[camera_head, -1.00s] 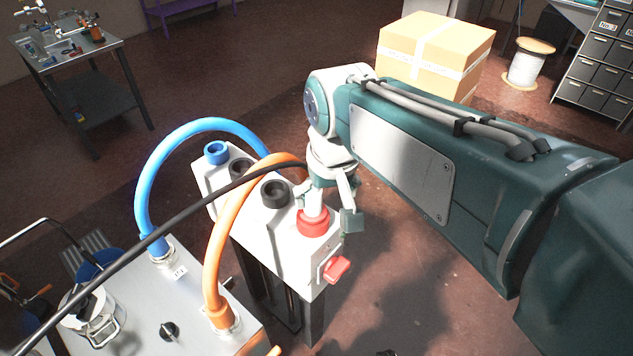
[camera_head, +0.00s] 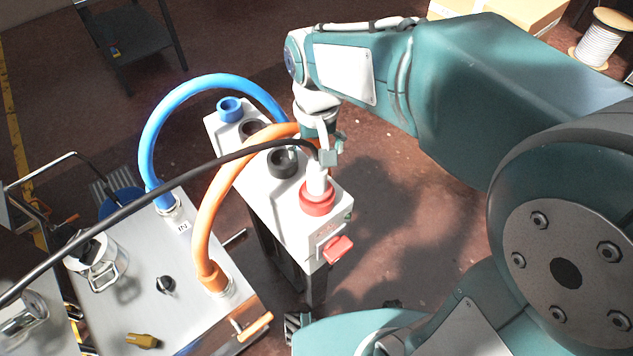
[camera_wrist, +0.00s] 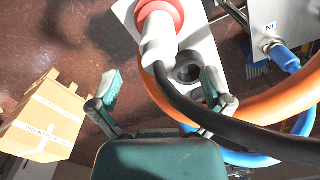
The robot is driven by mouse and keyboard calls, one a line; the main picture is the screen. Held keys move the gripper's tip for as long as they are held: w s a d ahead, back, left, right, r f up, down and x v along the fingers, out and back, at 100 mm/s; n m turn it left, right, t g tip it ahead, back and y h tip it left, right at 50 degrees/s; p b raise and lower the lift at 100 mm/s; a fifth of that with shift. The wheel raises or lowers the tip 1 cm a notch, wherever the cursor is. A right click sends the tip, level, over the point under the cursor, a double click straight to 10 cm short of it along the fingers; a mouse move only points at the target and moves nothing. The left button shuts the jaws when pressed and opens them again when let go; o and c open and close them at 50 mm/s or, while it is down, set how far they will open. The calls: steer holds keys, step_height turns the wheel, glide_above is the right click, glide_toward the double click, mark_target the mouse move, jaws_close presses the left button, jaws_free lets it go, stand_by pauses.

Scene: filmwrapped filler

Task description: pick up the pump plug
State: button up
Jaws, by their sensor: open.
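The pump plug (camera_head: 317,180) is a white plug with a black cable at its upper end. It stands upright in the red socket (camera_head: 317,202) at the near right end of a white box. My gripper (camera_head: 322,150) is above the plug's upper end, with its fingers spread. In the wrist view, the plug (camera_wrist: 158,50) lies ahead of and between the open fingers of my gripper (camera_wrist: 162,77), with nothing held. The cable passes close to the right finger.
Orange (camera_head: 206,225) and blue (camera_head: 150,140) hoses arch beside the white box (camera_head: 290,210), the orange one close to my gripper. A red handle (camera_head: 338,249) juts from the box's near end. A metal-topped unit (camera_head: 150,290) stands left.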

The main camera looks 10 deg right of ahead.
mark_target(317, 170)
step_height(317, 170, down, 5)
steer(key=shift+f, duration=0.2)
jaws_close()
